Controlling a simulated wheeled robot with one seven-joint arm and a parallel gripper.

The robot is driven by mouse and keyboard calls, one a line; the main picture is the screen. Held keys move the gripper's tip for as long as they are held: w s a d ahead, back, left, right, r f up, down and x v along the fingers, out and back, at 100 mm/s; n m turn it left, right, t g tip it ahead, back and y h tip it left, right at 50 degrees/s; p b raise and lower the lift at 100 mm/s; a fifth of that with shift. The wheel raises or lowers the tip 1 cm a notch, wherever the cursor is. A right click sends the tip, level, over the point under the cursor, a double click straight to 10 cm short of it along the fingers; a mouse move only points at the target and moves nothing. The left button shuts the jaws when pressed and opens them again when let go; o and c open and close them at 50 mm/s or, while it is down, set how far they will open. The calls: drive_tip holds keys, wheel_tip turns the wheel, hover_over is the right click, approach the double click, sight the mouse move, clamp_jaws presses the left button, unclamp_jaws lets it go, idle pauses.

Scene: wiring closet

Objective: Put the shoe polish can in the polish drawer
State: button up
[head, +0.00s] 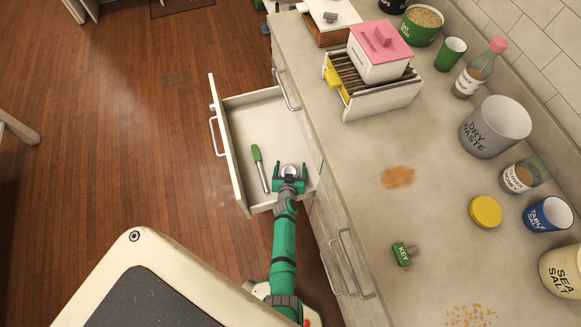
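A drawer (233,151) of the counter stands pulled out, with a pale floor and a handle on its front. My gripper (290,174) reaches over the right front part of this drawer, pointing away from me. Its two green fingers stand apart. A small round whitish thing (291,168) with a metallic look shows between them, partly hidden by the gripper; it may be the shoe polish can, but no label shows. I cannot tell whether the fingers touch it or whether it rests on the drawer floor.
A green-handled tool (260,167) lies in the drawer, left of my gripper. The worktop (345,175) on the right holds a green KEY tag (403,254), a yellow lid (485,211), a slatted rack (378,97) and several containers. Wood floor (130,130) lies open at left.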

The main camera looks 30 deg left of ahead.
drive_tip(key=shift+r, duration=0.1)
drive_tip(key=v, duration=1.2)
drive_tip(key=shift+d, duration=0.1)
idle(0.6)
drive_tip(key=s+d+r+m+t+h, duration=0.1)
drive_tip(key=s+d+r, duration=0.5)
drive_tip(key=r, duration=0.4)
drive_tip(key=s+d+r+m+t+h, duration=0.1)
drive_tip(key=s+d+r+t, duration=0.1)
drive_tip(key=s+d+r, duration=0.6)
drive_tip(key=s+d+r+m+t+h, duration=0.1)
drive_tip(key=s+d+r, duration=0.25)
drive_tip(key=r, duration=0.85)
drive_tip(key=s+d+r+m+h, duration=0.2)
drive_tip(key=s+d, duration=0.3)
drive_tip(key=s, duration=0.2)
drive_tip(key=shift+d+r, duration=0.15)
drive_tip(key=shift+d, duration=0.1)
